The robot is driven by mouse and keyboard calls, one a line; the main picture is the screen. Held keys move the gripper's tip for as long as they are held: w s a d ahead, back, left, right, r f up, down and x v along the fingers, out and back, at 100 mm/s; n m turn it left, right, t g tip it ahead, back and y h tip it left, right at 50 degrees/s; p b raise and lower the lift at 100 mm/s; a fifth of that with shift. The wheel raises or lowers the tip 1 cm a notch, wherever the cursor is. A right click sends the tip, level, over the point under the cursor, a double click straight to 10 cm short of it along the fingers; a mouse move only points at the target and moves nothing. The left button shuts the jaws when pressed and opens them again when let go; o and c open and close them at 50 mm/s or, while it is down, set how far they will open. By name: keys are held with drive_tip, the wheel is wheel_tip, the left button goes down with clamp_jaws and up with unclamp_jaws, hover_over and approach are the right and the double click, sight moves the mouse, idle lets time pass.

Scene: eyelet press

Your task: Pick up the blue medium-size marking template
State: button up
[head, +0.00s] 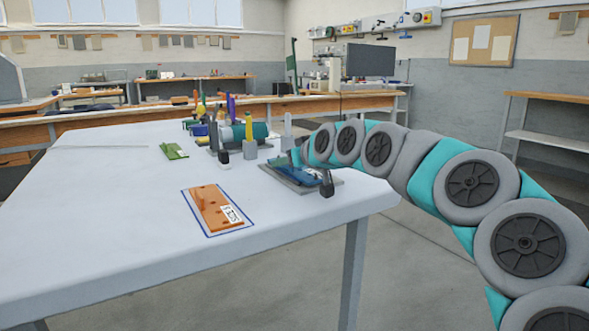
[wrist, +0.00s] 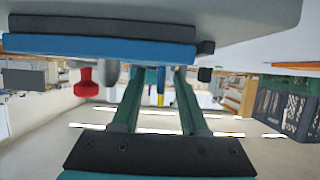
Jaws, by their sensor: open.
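A blue flat piece (head: 312,178), which looks like the blue marking template, sits on a grey base plate at the table's right edge in the head view. Its size class cannot be told. In the wrist view, which looks upside down, a blue slab (wrist: 100,48) lies against a dark plate. My gripper (wrist: 158,72) is open, its two teal fingers apart with nothing seen held between them. In the head view my arm's end (head: 297,157) is just beside and behind the blue piece; its fingers are mostly hidden.
A brown plate (head: 208,206) with a white label lies inside a blue outline. A green piece (head: 174,151) lies further left. The table's left is clear.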

drive_tip(key=shift+c, duration=0.4)
clamp_jaws()
drive_tip(key=shift+r, duration=0.15)
